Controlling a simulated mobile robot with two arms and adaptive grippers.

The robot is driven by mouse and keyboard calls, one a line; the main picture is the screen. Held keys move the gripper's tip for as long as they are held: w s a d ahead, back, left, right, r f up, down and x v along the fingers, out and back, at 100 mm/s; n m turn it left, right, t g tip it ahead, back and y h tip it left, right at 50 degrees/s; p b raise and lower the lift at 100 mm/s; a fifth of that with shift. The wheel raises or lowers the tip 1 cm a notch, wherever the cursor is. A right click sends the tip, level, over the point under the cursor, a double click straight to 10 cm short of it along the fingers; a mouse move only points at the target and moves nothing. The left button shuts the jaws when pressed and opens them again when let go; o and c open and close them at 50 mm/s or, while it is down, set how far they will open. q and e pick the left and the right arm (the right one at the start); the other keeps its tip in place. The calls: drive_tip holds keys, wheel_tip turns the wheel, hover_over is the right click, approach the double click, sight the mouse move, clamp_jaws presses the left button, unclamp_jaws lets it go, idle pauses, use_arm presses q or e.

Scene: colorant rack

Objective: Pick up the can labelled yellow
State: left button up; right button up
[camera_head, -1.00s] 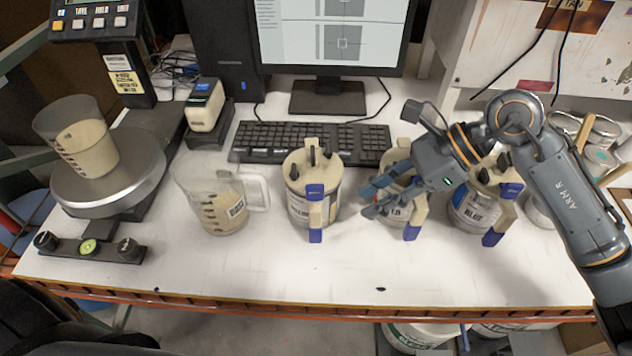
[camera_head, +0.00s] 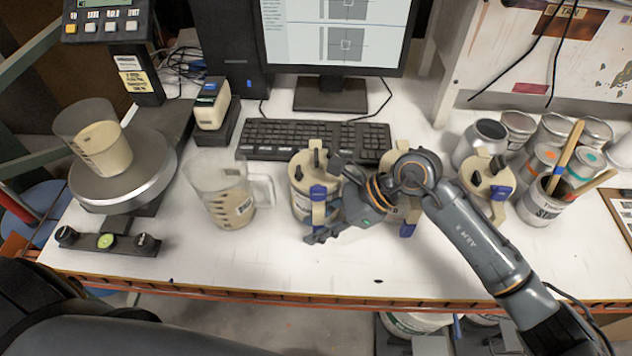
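The yellow can (camera_head: 300,172) is a cream-lidded can with a blue-tipped handle, standing upright on the white bench left of the other two lidded cans. Its label is partly hidden now; the earlier view shows the end of the word "yellow". My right gripper (camera_head: 325,202) is at the right and front side of this can, by its handle. Its fingers look spread, one near the lid and one low in front; I cannot tell whether they touch the can. My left gripper is not in view.
The red can (camera_head: 408,230) is mostly hidden behind my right arm. The blue can (camera_head: 487,172) stands further right. A beaker (camera_head: 222,205) stands just left of the yellow can, and a keyboard (camera_head: 290,140) lies behind. The bench front is clear.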

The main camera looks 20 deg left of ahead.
drive_tip(key=shift+d, duration=0.1)
clamp_jaws()
drive_tip(key=shift+w+r, duration=0.1)
